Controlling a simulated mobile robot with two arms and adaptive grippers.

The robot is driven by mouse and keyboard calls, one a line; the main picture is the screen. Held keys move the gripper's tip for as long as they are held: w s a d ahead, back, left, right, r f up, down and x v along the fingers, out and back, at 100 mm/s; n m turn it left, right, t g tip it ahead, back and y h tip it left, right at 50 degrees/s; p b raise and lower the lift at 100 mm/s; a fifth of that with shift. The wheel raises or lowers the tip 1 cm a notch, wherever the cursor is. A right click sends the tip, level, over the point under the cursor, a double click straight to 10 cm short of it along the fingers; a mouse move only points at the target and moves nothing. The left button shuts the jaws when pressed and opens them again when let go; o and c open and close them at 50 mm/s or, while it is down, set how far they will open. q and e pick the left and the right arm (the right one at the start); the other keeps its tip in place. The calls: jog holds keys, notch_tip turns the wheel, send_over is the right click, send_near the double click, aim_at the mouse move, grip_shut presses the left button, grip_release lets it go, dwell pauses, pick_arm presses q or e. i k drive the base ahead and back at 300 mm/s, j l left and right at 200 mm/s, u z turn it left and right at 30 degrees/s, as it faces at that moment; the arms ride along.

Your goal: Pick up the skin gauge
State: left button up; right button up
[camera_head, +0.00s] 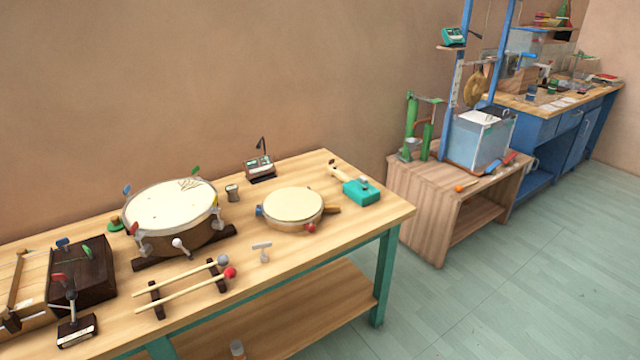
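No label marks the skin gauge, and I cannot tell for sure which object it is. The large drum (170,207) with a pale skin sits in a dark cradle at centre left. A smaller shallow drum (293,205) lies to its right. Neither of my grippers shows in this view.
Two mallets (190,285) rest on dark stands near the table's front edge, beside a small metal T-shaped tool (262,251). A dark box (83,272) and a clamp stand (76,325) are at left. A water tank (480,140) stands on a low bench. Floor at right is clear.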

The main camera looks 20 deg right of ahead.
aim_at(232, 190)
jog(key=i+j+z, duration=0.3)
jog(key=j, duration=0.15)
jog(key=j+z, duration=0.25)
jog(key=j, duration=0.2)
jog(key=i+j+z, duration=0.3)
jog(key=j, duration=0.25)
jog(key=j+z, duration=0.3)
jog(key=j, duration=0.95)
jog(key=l+u, duration=0.15)
jog(key=u, duration=0.25)
jog(key=i+l+u, duration=0.1)
jog(key=u, duration=0.3)
jog(key=l+u, duration=0.3)
jog(key=u, duration=0.15)
jog(key=l+u, duration=0.2)
jog(key=u, duration=0.2)
jog(key=l+u, duration=0.2)
jog(key=u, duration=0.2)
jog(key=k+j, duration=0.05)
